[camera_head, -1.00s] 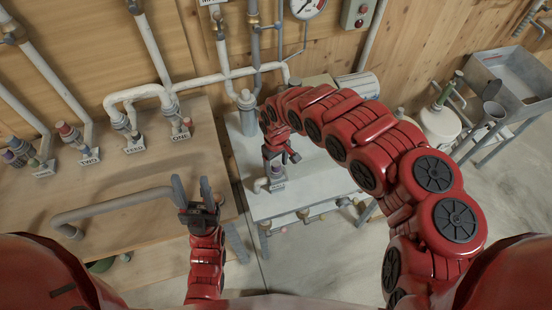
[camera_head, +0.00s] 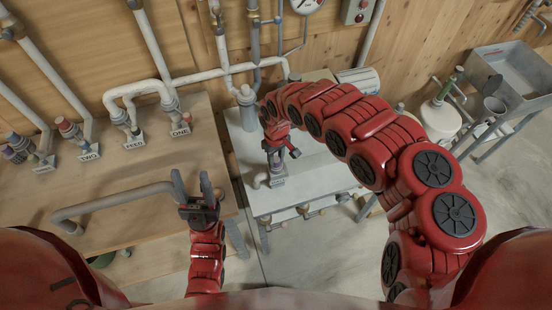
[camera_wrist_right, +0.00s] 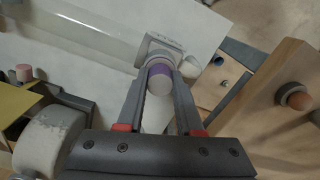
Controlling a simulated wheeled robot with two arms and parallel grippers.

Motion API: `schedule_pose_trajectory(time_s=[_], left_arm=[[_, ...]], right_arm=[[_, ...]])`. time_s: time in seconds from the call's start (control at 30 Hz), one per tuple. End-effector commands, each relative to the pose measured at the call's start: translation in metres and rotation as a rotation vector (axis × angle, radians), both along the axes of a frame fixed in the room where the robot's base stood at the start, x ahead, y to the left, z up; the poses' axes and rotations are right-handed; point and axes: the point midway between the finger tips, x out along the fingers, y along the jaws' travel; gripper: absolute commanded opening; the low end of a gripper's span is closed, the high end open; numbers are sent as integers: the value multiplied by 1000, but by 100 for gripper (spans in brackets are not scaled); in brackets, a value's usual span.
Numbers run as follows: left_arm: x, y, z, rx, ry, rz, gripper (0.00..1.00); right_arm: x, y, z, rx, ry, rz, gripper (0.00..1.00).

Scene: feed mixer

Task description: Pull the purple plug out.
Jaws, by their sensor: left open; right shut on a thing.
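The purple plug (camera_wrist_right: 160,72) has a purple band and a pale grey end. In the right wrist view it sits between the two fingers of my right gripper (camera_wrist_right: 159,85), which is shut on it. Beyond it is a pale fitting with a label plate (camera_wrist_right: 165,45); I cannot tell whether the plug is still seated there. In the head view my right gripper (camera_head: 277,152) is above the label plate (camera_head: 278,182) on the white bench, and a little purple (camera_head: 277,168) shows below it. My left gripper (camera_head: 192,186) is open and empty above the front of the wooden table.
The wooden table (camera_head: 130,178) carries pipes, labelled valves (camera_head: 180,125) and a bent grey pipe (camera_head: 110,203) left of my left gripper. A vertical grey pipe (camera_head: 247,108) stands behind my right gripper. A metal sink (camera_head: 510,80) is far right.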

Motion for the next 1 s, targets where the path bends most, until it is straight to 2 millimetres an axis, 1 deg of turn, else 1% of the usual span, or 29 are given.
schedule_pose_trajectory(time_s=[0.37,0.8,1.0], left_arm=[[0,0,2,0,0,0,50],[0,0,15,0,0,0,50],[0,0,18,0,0,0,50]], right_arm=[[0,0,2,1,-1,0,0],[1,0,17,0,-1,0,0],[1,0,21,0,-1,0,0]])
